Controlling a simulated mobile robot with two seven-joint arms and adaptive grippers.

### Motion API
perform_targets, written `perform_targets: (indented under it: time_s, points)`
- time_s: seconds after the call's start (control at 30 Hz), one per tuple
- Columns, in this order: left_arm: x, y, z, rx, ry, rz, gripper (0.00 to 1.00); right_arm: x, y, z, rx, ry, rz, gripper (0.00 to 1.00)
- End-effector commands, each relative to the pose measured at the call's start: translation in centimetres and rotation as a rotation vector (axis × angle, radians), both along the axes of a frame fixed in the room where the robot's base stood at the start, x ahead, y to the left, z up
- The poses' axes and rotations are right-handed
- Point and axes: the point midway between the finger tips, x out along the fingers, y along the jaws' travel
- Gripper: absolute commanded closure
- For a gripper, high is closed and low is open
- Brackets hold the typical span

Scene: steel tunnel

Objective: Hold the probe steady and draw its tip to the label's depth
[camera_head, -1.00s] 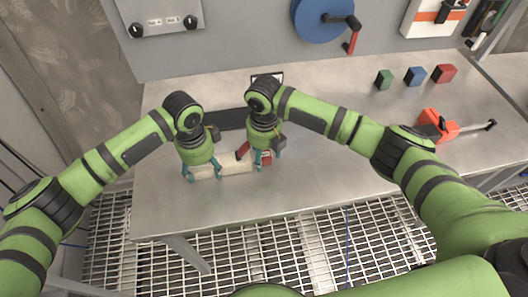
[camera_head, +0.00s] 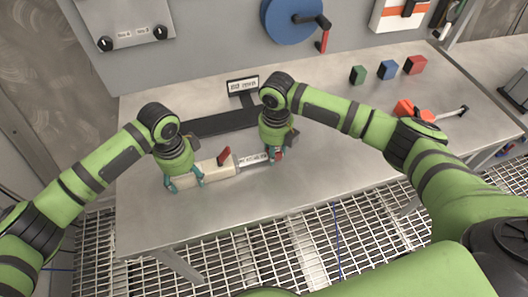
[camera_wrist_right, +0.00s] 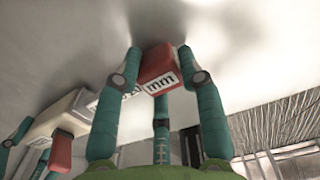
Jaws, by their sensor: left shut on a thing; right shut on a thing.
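The probe has a cream body (camera_head: 215,171) with a red lever (camera_head: 224,156) on it and lies along the front of the steel table. A pale rod with printed markings (camera_head: 253,161) extends from its right end to a red tip (camera_head: 279,153). My left gripper (camera_head: 186,183) is shut on the cream body. My right gripper (camera_head: 275,157) is shut on the red tip. In the right wrist view the red tip (camera_wrist_right: 158,66), marked "mm", sits between the fingers. The label (camera_head: 243,86) stands behind; I cannot read its number surely.
A dark flat bar (camera_head: 222,121) lies behind the probe. Green (camera_head: 358,75), blue (camera_head: 389,70) and red (camera_head: 415,65) blocks stand at the back right. An orange tool (camera_head: 418,111) lies at the right. The table's front is clear.

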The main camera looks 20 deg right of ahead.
Motion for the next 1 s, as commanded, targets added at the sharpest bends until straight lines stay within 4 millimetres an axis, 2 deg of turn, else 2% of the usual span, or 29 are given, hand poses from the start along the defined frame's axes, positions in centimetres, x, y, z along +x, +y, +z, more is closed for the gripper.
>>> perform_targets:
  time_s: [0.17, 0.2, 0.23, 0.27, 0.67, 0.77, 1.0]
  points:
    - [-0.4, 0.0, -0.3, 0.006, 0.011, -0.013, 0.73, 0.2, -0.3, 0.0, -0.006, -0.007, -0.007, 1.00]
    - [-0.4, 0.0, -0.3, 0.006, 0.011, -0.013, 0.73, 0.2, -0.3, 0.0, -0.006, -0.007, -0.007, 0.53]
    - [-0.4, 0.0, -0.3, 0.006, 0.012, -0.013, 0.73, 0.2, -0.2, 0.0, -0.006, -0.007, -0.007, 0.41]
    - [-0.4, 0.0, -0.3, 0.006, 0.011, -0.013, 0.73, 0.2, -0.2, 0.0, -0.006, -0.007, -0.006, 0.37]
    - [-0.3, 0.1, -0.3, 0.005, 0.009, -0.007, 0.73, 0.1, 0.0, 0.5, -0.002, -0.005, -0.001, 0.37]
    - [-0.3, 0.1, -0.3, 0.005, 0.009, -0.006, 0.73, 0.2, 0.0, 1.8, -0.002, -0.007, -0.001, 0.37]
    - [-0.3, 0.1, -0.3, 0.004, 0.008, -0.005, 0.73, 0.2, 0.0, 6.9, -0.002, -0.009, -0.001, 0.37]
